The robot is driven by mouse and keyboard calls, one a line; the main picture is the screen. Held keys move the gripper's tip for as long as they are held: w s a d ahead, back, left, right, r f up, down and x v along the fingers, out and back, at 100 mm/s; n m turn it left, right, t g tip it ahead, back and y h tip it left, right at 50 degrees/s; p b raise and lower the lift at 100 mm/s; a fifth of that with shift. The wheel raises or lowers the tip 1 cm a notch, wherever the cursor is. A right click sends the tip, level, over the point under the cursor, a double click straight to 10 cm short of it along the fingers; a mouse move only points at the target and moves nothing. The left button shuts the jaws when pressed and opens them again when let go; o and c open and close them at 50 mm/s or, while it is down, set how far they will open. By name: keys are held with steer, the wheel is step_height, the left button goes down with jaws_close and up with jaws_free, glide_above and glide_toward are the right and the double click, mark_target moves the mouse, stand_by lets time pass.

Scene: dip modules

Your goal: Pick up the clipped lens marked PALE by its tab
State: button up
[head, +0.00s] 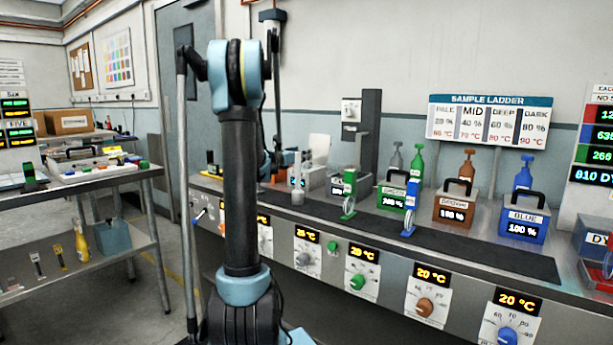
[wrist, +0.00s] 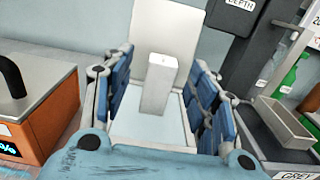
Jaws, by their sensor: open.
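No marking PALE can be read on any lens in either view. In the wrist view my gripper (wrist: 162,78) is open, its blue fingers spread to the left and right. An upright pale grey block (wrist: 157,86) shows between the fingers, apart from both; I cannot tell whether it is a lens tab. In the head view my gripper is mostly hidden behind my arm, at the left part of the bench. A lens with a green clip (head: 348,194) and one with a blue clip (head: 410,208) stand on the dark bench strip.
A white panel (wrist: 168,32) stands behind the block. An orange box with a black handle (wrist: 40,105) is at left. A dark column marked DEPTH (wrist: 238,50) and a grey tray (wrist: 285,122) are at right. Green, brown and blue (head: 522,220) dye containers line the bench.

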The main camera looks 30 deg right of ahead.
steer(key=shift+x, duration=2.55)
steer(key=shift+r, duration=0.1)
jaws_close()
